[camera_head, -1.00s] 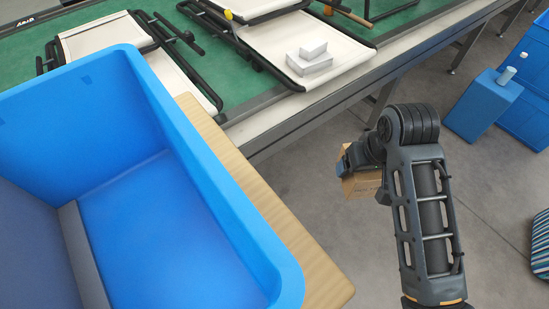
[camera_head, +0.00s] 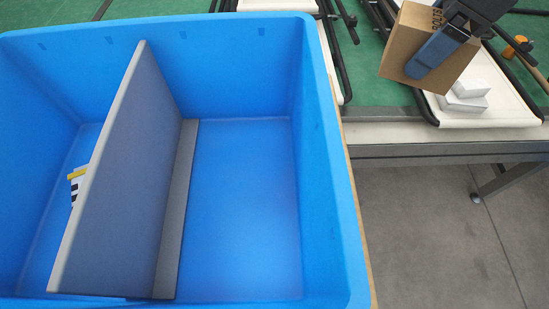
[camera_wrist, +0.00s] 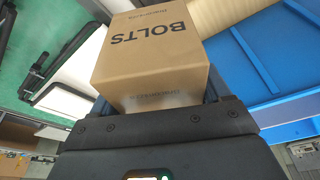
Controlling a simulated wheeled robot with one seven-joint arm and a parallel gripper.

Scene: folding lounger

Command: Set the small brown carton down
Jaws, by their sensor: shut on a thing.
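The small brown carton (camera_head: 416,42) is held up at the upper right of the head view, tilted, to the right of the blue bin. My gripper (camera_head: 445,47) is shut on it, with one blue finger lying across its side. In the wrist view the carton (camera_wrist: 152,62) fills the middle and shows the word BOLTS on its upper face. In that view the gripper's fingers are mostly hidden behind the carton and the dark gripper body.
A large blue bin (camera_head: 345,240) with a grey divider (camera_head: 120,170) fills the left; its right compartment is empty. A yellow-and-white item (camera_head: 76,184) lies left of the divider. White boxes (camera_head: 466,97) lie on a lounger at the right, on the green-topped table (camera_head: 372,88).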

